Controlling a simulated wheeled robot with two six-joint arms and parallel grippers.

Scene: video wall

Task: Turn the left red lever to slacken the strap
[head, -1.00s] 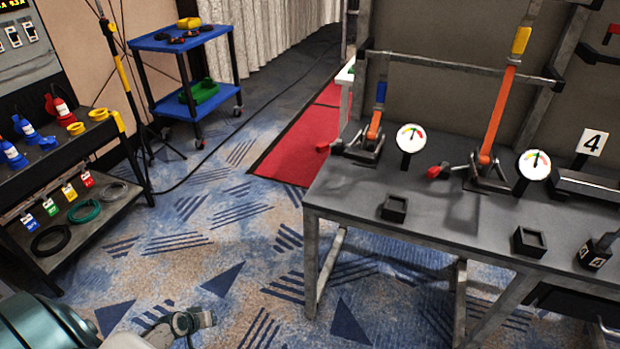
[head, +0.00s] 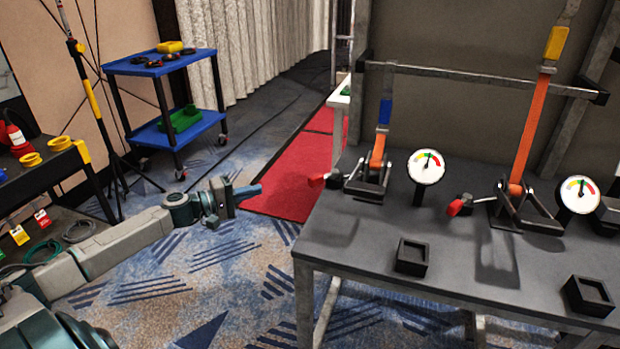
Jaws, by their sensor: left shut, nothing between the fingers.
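The left red lever (head: 317,180) sticks out to the left from the left ratchet (head: 366,180) on the grey table. An orange strap (head: 377,152) with a blue piece above it rises from that ratchet. A round gauge (head: 426,168) stands just right of it. A second red lever (head: 455,207) belongs to the right ratchet (head: 525,207), with its longer orange strap (head: 527,125). My left gripper (head: 254,190) is shut and empty, left of the left red lever and apart from it, over the floor. My right gripper is not in view.
The grey table (head: 350,240) carries two small black trays, one (head: 411,257) near its front edge. A blue cart (head: 165,65) stands at the back left. A black shelf (head: 40,170) stands at far left. Floor and red carpet (head: 290,185) between are open.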

